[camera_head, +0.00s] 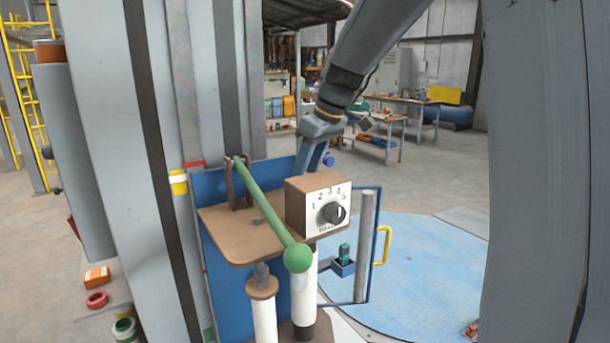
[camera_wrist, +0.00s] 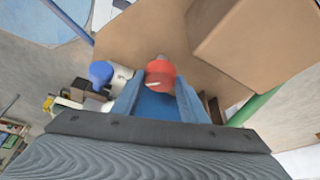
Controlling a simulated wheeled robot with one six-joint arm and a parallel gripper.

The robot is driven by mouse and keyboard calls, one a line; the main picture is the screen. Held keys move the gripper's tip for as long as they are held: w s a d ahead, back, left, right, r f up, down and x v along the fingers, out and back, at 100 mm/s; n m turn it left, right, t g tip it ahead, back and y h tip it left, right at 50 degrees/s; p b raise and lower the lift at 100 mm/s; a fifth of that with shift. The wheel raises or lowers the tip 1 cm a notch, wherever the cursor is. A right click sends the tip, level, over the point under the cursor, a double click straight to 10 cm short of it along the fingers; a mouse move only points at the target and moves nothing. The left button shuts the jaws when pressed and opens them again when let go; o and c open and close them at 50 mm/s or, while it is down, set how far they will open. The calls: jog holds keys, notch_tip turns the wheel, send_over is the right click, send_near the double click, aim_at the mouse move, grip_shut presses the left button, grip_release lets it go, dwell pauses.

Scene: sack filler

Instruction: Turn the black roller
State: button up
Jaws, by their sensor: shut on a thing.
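My gripper (camera_head: 312,160) reaches down behind the brown dial box in the head view, where its fingertips are hidden. In the wrist view its blue fingers (camera_wrist: 158,100) are shut on a red knob (camera_wrist: 159,74) with a grey tip, above the brown plate (camera_wrist: 130,42). No plainly black roller can be made out in either view. A round black dial knob (camera_head: 334,213) sits on the box's white face, marked 1 to 5. A grey upright roller (camera_head: 363,245) stands in a blue frame to the right.
A green lever (camera_head: 262,205) with a ball end crosses the plate left of the box (camera_head: 302,203). A blue knob (camera_wrist: 101,73) sits close left of the red one. White cylinders (camera_head: 264,315) stand below the plate. A yellow handle (camera_head: 382,245) is at the right.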

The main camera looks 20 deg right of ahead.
jog(key=n+y+b, duration=0.1)
jog(key=n, duration=0.2)
jog(key=shift+w+d+n+g, duration=0.1)
jog(key=shift+w+n+g, duration=0.05)
jog(key=shift+n+g, duration=0.2)
jog(key=shift+n+g+y+b, duration=0.35)
jog(key=shift+n+g, duration=0.4)
jog(key=shift+n, duration=1)
jog(key=o, duration=1)
jog(key=shift+d+r, duration=0.1)
jog(key=shift+r, duration=0.05)
jog(key=b+v, duration=0.1)
jog(key=v, duration=0.6)
jog(key=shift+r+b, duration=0.3)
jog(key=shift+b, duration=0.1)
